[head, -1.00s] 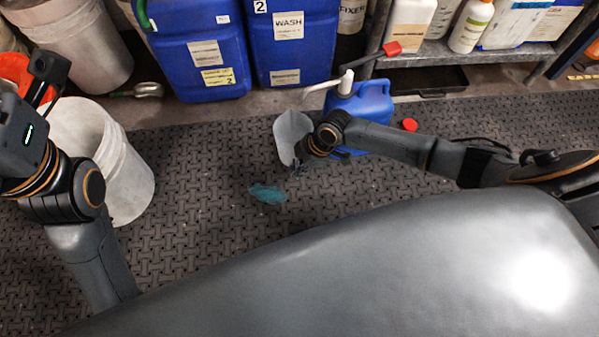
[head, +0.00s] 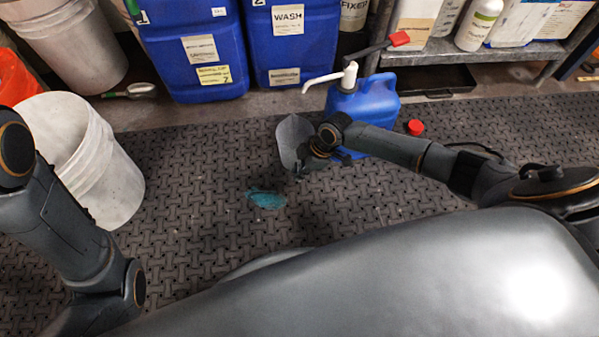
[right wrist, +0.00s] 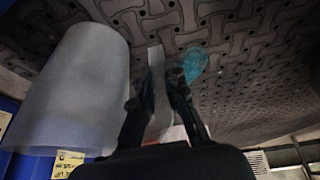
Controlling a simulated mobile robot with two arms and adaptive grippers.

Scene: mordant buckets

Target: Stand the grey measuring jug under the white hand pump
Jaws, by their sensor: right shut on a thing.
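The grey measuring jug (head: 291,138) is in the middle of the head view, just above the floor or on it; I cannot tell which. My right gripper (head: 312,157) is shut on its handle. In the right wrist view the jug body (right wrist: 75,85) is at the left, and the handle strip (right wrist: 156,75) passes between the fingers (right wrist: 162,92). The white hand pump (head: 348,76) stands on a blue canister (head: 368,102); its spout points left. In the head view the jug is below the spout tip, toward me and slightly left. My left gripper is out of view.
A white bucket (head: 112,175) stands at the left by my left arm. Blue wash tanks (head: 292,45) line the back. A teal patch (head: 266,199) lies on the dark mat (head: 205,215). A red cap (head: 415,127) is right of the canister. A metal shelf (head: 480,52) is behind.

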